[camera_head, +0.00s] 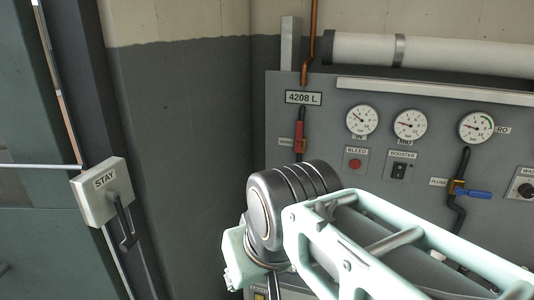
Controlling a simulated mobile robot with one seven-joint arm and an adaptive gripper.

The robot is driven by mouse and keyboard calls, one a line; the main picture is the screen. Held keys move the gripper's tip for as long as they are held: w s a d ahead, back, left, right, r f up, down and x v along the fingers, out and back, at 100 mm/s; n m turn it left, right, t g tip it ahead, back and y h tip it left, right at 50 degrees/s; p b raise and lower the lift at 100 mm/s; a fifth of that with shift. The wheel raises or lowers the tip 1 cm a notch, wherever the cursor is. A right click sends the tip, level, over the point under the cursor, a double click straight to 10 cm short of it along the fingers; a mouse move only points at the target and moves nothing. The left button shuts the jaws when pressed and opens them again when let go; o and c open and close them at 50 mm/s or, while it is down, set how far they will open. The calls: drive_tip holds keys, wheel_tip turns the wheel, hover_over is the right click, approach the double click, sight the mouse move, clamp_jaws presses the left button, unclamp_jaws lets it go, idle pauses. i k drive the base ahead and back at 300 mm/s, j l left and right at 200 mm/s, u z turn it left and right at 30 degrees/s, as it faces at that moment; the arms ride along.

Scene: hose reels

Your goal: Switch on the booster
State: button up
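The booster switch (399,171) is a small black rocker under a "BOOSTER" label (402,155) on the grey control panel (350,90). Its on or off position is too small to tell. My arm crosses the lower middle and right of the view, below the switch in the picture, and does not cover it. The end of my arm runs down out of sight behind its own joint, and my gripper is not visible.
Three round gauges (410,124) sit above the switch. A red bleed button (355,164) is left of it; a blue-handled flush valve (472,193) is right. A red-handled valve (299,136) is further left. A "STAY" lever box (103,191) stands at far left.

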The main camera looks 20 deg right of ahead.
sight(399, 169)
drive_tip(key=z, duration=1.7)
